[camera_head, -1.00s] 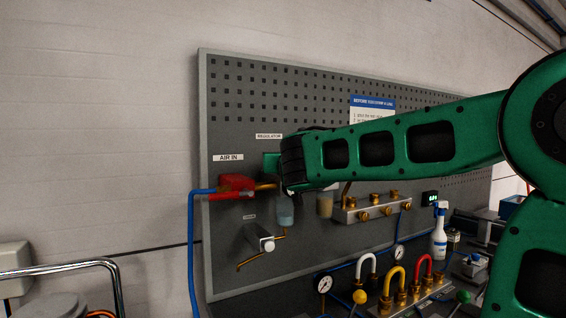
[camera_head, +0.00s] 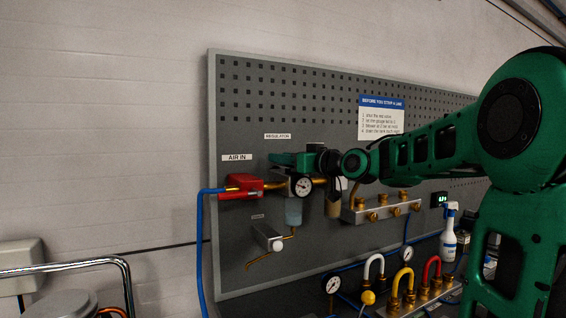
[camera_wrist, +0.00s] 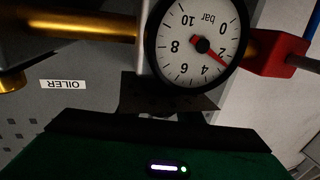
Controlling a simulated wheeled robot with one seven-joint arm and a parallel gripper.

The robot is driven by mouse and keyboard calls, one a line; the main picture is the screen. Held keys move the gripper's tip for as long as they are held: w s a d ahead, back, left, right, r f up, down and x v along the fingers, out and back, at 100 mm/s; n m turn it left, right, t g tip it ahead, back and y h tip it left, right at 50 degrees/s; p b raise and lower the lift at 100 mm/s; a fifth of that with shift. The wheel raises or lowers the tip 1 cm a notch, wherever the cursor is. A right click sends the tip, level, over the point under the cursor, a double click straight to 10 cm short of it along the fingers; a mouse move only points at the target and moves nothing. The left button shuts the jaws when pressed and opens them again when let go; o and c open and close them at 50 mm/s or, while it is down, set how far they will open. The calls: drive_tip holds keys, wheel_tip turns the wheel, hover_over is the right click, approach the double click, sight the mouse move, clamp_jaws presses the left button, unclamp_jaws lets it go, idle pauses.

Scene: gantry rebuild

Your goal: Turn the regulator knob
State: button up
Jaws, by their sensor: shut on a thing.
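The regulator (camera_head: 281,189) is on the grey pegboard under the "REGULATOR" label, with a bowl hanging below it. Its round white gauge (camera_head: 302,187) shows in the head view; in the wrist view the gauge (camera_wrist: 197,45) appears upside down, its red needle near the 2 bar mark. My green gripper (camera_head: 292,161) is at the top of the regulator, right above the gauge. It is shut on the regulator knob, which is mostly hidden by the gripper. In the wrist view, the dark fingers (camera_wrist: 168,97) lie just beside the gauge.
A red valve (camera_head: 240,186) with a blue hose is left of the regulator under "AIR IN". A small lever valve (camera_head: 268,238) sits below.

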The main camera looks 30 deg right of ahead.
drive_tip(key=shift+s+a+f+n+g+y, duration=0.15)
drive_tip(key=shift+n+g+y, duration=0.1)
drive_tip(key=shift+n+y, duration=0.4)
drive_tip(key=shift+w+a+r+n+g+y, duration=0.1)
drive_tip(key=shift+n+g+y, duration=0.25)
drive_tip(key=shift+y, duration=0.45)
drive_tip(key=shift+s+a+f+n+g+y, duration=0.1)
drive_tip(key=shift+a+n+g+y, duration=0.1)
drive_tip(key=shift+n+y, duration=0.45)
drive_tip(key=shift+y, duration=0.3)
drive_tip(key=shift+s+a+n+g+y, duration=0.1)
drive_tip(key=shift+a+n+g+y, duration=0.1)
drive_tip(key=shift+n+g+y, duration=0.15)
drive_tip(key=o, duration=1)
drive_tip(key=shift+o, duration=0.2)
